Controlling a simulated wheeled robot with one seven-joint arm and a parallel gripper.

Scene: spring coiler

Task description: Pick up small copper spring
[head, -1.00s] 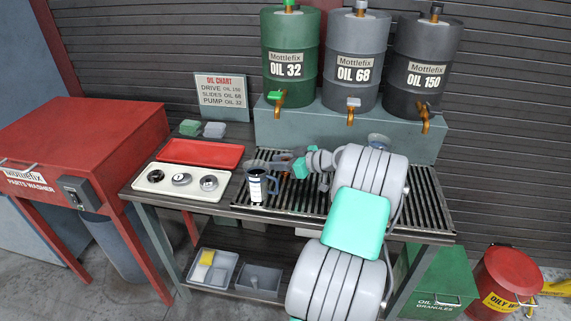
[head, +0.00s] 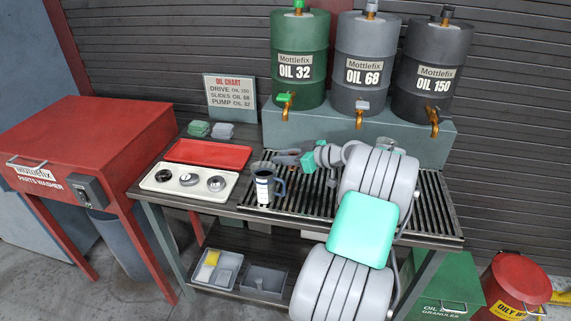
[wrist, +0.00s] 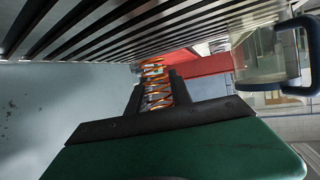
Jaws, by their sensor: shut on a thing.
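The small copper spring (wrist: 155,88) is an orange-copper coil seen in the wrist view. It sits between the two dark fingers of my gripper (wrist: 157,92), which is shut on it. In the head view my gripper (head: 282,157) is over the back left part of the slatted drain grate (head: 330,205), behind the mug. The spring cannot be made out in the head view. I cannot tell how far it is above the grate.
A dark mug (head: 265,187) stands at the grate's front left. A red tray (head: 207,153) and a cream tray (head: 188,181) with round parts lie to the left. Three oil drums with taps stand on a grey-blue block (head: 420,142) behind the grate.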

